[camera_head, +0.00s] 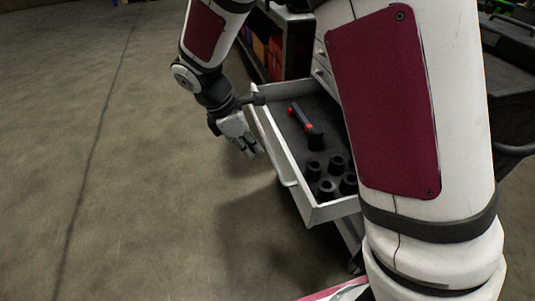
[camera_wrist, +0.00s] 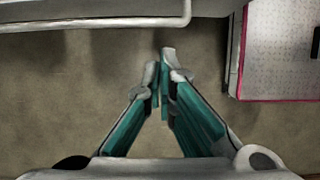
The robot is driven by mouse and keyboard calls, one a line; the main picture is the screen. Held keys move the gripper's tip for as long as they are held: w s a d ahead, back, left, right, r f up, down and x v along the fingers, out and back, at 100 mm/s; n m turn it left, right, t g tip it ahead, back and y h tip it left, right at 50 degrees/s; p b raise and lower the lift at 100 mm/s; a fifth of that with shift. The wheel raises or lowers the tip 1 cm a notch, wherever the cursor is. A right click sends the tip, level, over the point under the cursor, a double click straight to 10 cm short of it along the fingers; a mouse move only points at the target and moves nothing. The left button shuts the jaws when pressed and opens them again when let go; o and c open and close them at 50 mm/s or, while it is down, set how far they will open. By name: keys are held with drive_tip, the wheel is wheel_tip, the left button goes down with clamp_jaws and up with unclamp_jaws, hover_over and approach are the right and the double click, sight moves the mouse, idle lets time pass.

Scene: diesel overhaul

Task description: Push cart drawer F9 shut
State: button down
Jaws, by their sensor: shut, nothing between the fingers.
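A light grey cart drawer (camera_head: 312,211) stands pulled out from the cart, partly hidden behind my arm. No drawer label can be read. A red-and-black tool (camera_head: 301,118) and several black sockets (camera_head: 326,189) lie in it. My gripper (camera_head: 252,153) is shut and empty, just outside the drawer's front, near the handle bar. Whether it touches the drawer cannot be told in the head view. In the wrist view my gripper (camera_wrist: 163,62) points at the drawer front with its handle bar (camera_wrist: 100,22), and a strip of floor shows between them.
Other closed cart drawers (camera_head: 322,68) show behind my arm. A dark shelf with red boxes (camera_head: 274,55) stands behind. A black cart or bench (camera_head: 510,75) is at the right. The concrete floor (camera_head: 130,170) to the left is clear.

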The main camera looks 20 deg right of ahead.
sight(281, 173)
drive_tip(key=b+x, duration=0.1)
drive_tip(key=x, duration=0.2)
drive_tip(key=d+b+x, duration=0.1)
drive_tip(key=x, duration=0.3)
drive_tip(key=d+r+b+x, duration=0.1)
drive_tip(key=x, duration=0.2)
drive_tip(key=shift+d+f, duration=0.3)
drive_tip(key=shift+f, duration=0.05)
drive_tip(key=shift+d+b, duration=0.3)
drive_tip(key=shift+d, duration=0.35)
drive_tip(key=shift+d, duration=0.15)
drive_tip(key=d+p, duration=0.4)
drive_tip(key=d, duration=1.4)
drive_tip(key=shift+d, duration=0.2)
drive_tip(key=shift+a, duration=0.1)
